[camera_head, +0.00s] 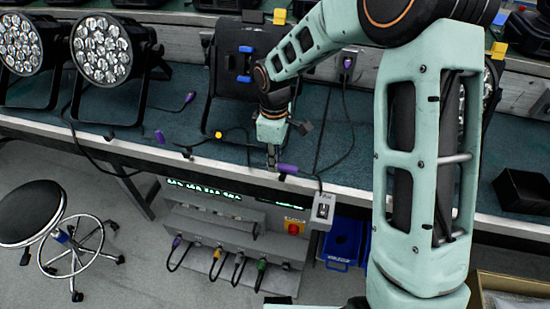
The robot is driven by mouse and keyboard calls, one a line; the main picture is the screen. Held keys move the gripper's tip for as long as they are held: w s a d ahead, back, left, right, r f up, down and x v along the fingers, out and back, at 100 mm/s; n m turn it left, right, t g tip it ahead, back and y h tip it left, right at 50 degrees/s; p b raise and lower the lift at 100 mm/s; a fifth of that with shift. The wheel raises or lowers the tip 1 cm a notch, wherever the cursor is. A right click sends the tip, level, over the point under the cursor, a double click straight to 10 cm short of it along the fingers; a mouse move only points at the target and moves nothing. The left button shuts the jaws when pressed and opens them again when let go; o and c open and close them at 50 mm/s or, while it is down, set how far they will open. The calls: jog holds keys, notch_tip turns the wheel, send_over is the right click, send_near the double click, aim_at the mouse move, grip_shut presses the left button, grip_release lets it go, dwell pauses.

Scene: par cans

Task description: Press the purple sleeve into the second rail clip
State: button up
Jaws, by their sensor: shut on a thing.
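My gripper (271,163) points down over the front edge of the bench, near the middle of the view. It is shut on the purple sleeve (289,169), which sticks out to the right of the fingers. A black cable (320,182) runs from the sleeve's right side and loops up toward the back of the bench. The sleeve is at the bench's front rail (235,169); I cannot tell whether it touches the rail. Small dark fittings, perhaps a clip (187,153), show along this edge. The second clip cannot be made out, possibly hidden by the gripper.
Another purple sleeve (160,136) is at the bench edge to the left, and one lies on the bench (190,97). Par cans (103,50) stand at the back left. Below the edge is a grey panel unit (240,230) with hanging cables. A stool (30,213) stands left.

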jog(key=shift+f, duration=0.5)
jog(key=shift+f+b, duration=0.45)
jog(key=shift+f, duration=0.7)
dwell(2.9)
jog(key=shift+s+d+f, duration=0.1)
jog(key=shift+s+f, duration=0.05)
jog(key=shift+f, duration=0.2)
grip_shut()
jog(key=o, duration=0.9)
grip_release()
jog(key=shift+r, duration=0.1)
jog(key=r, duration=1.2)
jog(key=shift+w, duration=0.2)
